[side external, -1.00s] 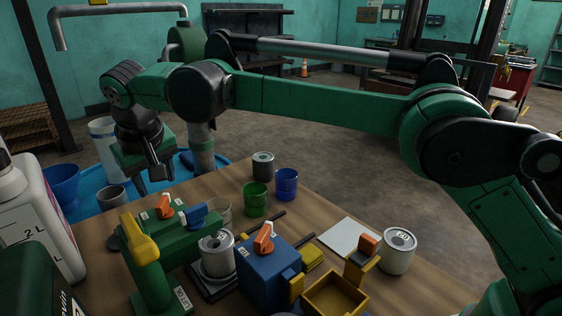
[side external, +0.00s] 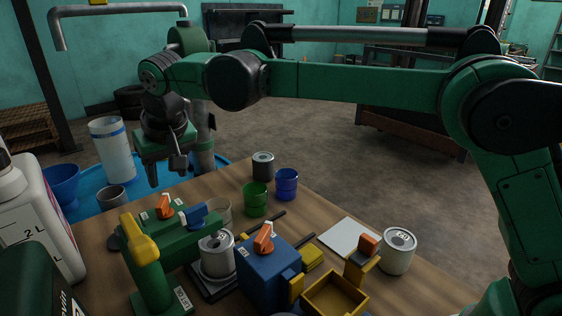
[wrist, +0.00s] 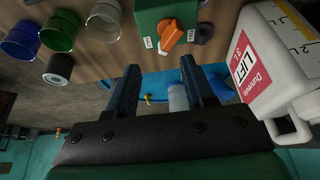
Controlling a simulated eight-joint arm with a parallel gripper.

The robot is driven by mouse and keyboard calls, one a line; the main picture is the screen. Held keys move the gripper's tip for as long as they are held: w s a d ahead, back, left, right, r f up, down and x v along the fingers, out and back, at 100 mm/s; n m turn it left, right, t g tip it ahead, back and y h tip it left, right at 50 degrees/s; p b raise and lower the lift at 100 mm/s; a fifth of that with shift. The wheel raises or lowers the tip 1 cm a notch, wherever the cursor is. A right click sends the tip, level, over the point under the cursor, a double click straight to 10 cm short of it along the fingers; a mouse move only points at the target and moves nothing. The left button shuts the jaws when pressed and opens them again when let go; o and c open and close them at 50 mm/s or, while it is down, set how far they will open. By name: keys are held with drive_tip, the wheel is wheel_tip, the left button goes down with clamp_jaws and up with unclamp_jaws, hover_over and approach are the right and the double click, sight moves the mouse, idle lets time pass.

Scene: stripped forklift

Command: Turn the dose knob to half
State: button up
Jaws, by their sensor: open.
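Several knobs show, and I cannot tell from the labels which is the dose knob. An orange knob (side external: 165,207) sits on a green box (side external: 150,216) at the table's far left; in the wrist view the orange knob (wrist: 170,37) lies just beyond my fingers. Another orange knob (side external: 264,238) tops a blue box (side external: 268,268). A blue knob (side external: 196,214) sits on the green dispenser (side external: 150,275), which also has a yellow lever (side external: 139,240). My gripper (side external: 166,172) is open and empty, above and behind the green box, apart from every knob.
Cans, a green cup (side external: 256,199) and a blue cup (side external: 287,184) stand along the back edge. A metal can (side external: 217,256) sits beside the dispenser. A large white jug (side external: 45,220) stands at the left. A yellow tray (side external: 335,296) lies in front.

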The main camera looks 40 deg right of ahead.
drive_tip(key=s+d+r+t, duration=0.1)
drive_tip(key=s+d+r, duration=0.1)
drive_tip(key=s+d, duration=0.8)
drive_tip(key=s+d+f+t, duration=0.1)
drive_tip(key=s+d+f, duration=0.5)
drive_tip(key=s+d, duration=0.2)
drive_tip(key=shift+s+d+t, duration=0.2)
drive_tip(key=shift+d+t, duration=0.1)
drive_tip(key=shift+d, duration=0.25)
